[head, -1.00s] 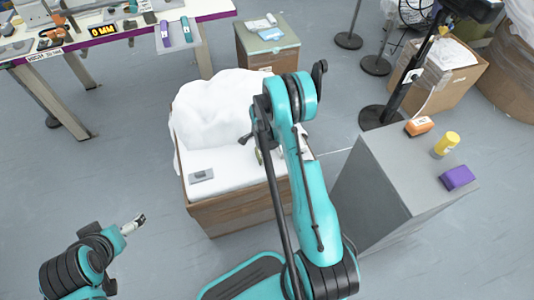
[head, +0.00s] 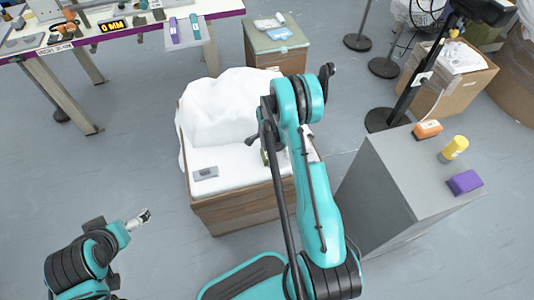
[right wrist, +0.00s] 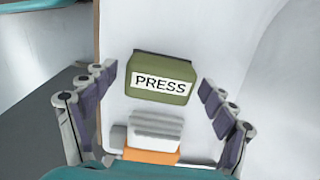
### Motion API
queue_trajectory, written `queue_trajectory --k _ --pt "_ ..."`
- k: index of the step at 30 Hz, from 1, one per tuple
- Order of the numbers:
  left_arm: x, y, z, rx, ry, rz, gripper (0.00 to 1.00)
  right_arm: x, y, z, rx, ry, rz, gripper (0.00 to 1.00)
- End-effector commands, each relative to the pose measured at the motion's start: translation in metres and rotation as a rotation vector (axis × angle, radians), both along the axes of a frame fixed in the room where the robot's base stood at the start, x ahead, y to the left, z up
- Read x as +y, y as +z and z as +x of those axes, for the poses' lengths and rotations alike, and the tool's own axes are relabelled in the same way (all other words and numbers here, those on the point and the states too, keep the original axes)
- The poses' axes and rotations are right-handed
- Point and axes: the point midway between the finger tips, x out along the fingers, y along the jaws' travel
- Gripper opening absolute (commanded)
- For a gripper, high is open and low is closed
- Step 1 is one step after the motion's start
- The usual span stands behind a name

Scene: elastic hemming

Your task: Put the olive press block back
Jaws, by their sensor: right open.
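The olive press block (right wrist: 160,77), with a white PRESS label, lies on a pale surface in the right wrist view. My right gripper (right wrist: 158,86) is open, with its fingers spread on either side of the block and apart from it. In the head view, my right arm hides most of this gripper and the block, above the front right of the white-topped cardboard box (head: 240,213). My left gripper (head: 145,216) is at the lower left over the floor, away from the block. Its jaws are too small to read.
White padding (head: 222,105) is heaped on the box, with a grey block (head: 205,173) at its front left. A grey cabinet (head: 385,190) at the right carries orange (head: 428,129), yellow (head: 455,147) and purple (head: 465,181) items. A work table (head: 165,15) stands at the back left.

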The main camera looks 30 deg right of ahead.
Motion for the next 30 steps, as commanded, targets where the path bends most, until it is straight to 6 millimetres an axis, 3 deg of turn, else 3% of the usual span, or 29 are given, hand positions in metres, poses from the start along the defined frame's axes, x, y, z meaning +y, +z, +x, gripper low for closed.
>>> queue_trajectory --k 8,14,20,23,30 --pt "0.000 0.012 0.000 0.000 0.000 0.000 0.98 0.000 0.023 0.000 0.000 0.000 0.000 0.85" --pt "0.000 0.036 0.000 0.000 0.000 0.000 0.98 -0.005 0.060 0.001 0.000 0.000 0.000 0.85" --pt "0.000 0.041 0.000 0.000 0.000 0.000 0.98 -0.001 0.093 0.001 -0.012 0.037 -0.004 0.85" --pt "0.000 0.040 0.000 0.000 0.000 0.000 0.98 0.008 0.125 0.002 -0.044 0.134 -0.016 0.85" --pt "0.000 0.040 0.000 0.000 0.000 0.000 0.98 0.050 0.234 -0.017 -0.166 0.536 -0.085 0.85"
